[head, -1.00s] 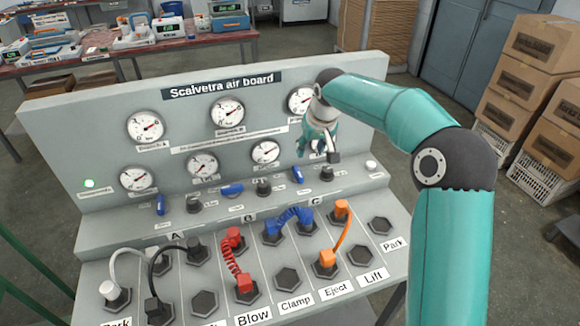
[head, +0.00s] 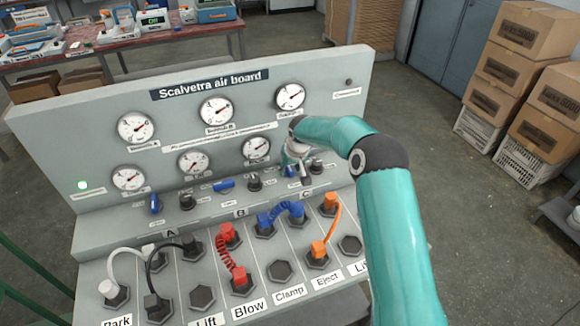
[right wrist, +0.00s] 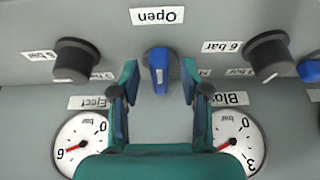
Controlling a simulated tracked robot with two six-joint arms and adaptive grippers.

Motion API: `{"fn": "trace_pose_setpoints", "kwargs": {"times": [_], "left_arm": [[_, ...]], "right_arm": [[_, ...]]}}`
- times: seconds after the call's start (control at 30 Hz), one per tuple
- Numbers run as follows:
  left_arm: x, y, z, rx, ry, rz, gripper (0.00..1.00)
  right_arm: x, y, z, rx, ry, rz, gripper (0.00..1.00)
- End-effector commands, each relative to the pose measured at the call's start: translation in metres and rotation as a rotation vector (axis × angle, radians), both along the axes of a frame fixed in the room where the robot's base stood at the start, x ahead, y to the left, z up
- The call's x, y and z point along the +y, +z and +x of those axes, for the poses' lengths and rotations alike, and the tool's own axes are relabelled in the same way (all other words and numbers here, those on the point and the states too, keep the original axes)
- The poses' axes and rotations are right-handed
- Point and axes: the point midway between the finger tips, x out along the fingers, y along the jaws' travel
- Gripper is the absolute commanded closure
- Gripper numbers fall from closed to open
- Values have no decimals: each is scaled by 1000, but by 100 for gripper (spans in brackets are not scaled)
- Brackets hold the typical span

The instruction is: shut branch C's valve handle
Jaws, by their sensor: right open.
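Branch C's blue valve handle (head: 291,170) is on the ledge of the air board above the letter C, partly hidden by my right gripper (head: 299,172). In the right wrist view the blue handle (right wrist: 159,68) stands between my open fingers (right wrist: 159,85), with gaps on both sides, and points along them. An "Open" label (right wrist: 157,15) lies above it in that view. My left gripper is not in view.
Dark regulator knobs (right wrist: 76,60) (right wrist: 267,56) flank the handle. Branch B's blue handle (head: 224,185) lies sideways; branch A's (head: 155,203) points toward the front. Coloured hoses (head: 226,262) plug into the front panel. Gauges (head: 290,96) stand behind.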

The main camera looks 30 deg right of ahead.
Motion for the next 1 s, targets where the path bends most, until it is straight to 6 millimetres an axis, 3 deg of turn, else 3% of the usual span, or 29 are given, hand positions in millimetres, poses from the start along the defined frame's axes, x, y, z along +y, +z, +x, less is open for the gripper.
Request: {"fn": "trace_pose_setpoints", "kwargs": {"times": [0.4,0.67,1.0], "left_arm": [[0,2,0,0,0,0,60],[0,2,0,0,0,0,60],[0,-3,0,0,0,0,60]], "right_arm": [[-1,-7,3,-1,0,0,54],[-1,-7,3,-1,0,0,98],[0,-8,3,-1,-15,0,100]]}}
